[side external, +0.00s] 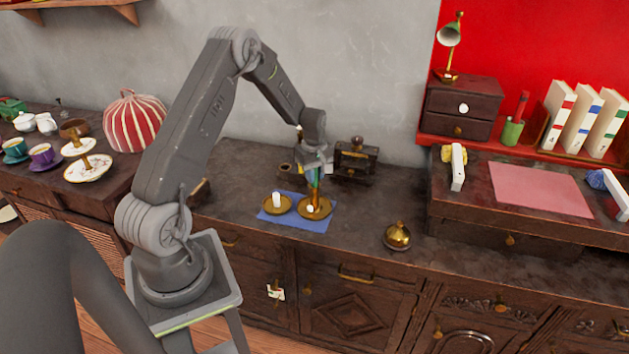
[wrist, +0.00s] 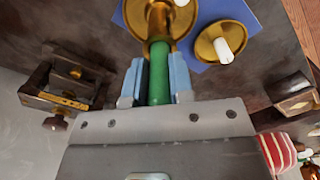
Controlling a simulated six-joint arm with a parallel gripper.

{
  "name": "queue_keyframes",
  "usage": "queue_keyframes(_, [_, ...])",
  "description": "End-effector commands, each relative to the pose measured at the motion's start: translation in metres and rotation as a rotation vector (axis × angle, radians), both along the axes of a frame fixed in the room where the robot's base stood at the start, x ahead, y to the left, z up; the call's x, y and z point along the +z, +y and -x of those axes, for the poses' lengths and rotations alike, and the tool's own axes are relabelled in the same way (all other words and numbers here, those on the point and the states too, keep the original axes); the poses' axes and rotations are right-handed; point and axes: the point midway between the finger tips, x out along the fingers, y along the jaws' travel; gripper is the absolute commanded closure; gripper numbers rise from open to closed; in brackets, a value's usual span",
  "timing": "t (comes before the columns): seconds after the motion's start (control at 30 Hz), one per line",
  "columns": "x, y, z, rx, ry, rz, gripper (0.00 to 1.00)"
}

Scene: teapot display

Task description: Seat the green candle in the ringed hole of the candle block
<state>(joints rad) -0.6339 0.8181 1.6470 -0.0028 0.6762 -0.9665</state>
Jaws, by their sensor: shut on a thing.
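My gripper (side external: 316,172) is shut on the green candle, which stands between its blue fingers in the wrist view (wrist: 159,82). In the side view the candle (side external: 314,178) is a thin green strip, mostly hidden by the fingers. The candle's far end meets a brass piece (wrist: 158,22) over the right brass dish (side external: 326,208); I cannot tell whether they touch. A small dark block (side external: 287,169) stands behind the dishes; I cannot tell whether it is the candle block, and I make out no ringed hole.
The blue mat (side external: 296,223) carries the right dish and a left brass dish (side external: 270,207) with a white candle (side external: 277,199). A dark wooden stand with brass parts (side external: 355,160) is behind at right. A brass bell-shaped piece (side external: 397,236) stands in front at right. The counter between is clear.

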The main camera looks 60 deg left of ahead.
Motion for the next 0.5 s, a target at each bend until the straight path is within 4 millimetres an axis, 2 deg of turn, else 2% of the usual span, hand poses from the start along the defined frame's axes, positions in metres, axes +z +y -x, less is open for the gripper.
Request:
queue_keyframes(0.33, [0.003, 0.000, 0.000, 0.000, -0.001, -0.001, 1.00])
queue_keyframes(0.5, [0.016, 0.000, 0.000, 0.000, -0.002, -0.002, 1.00])
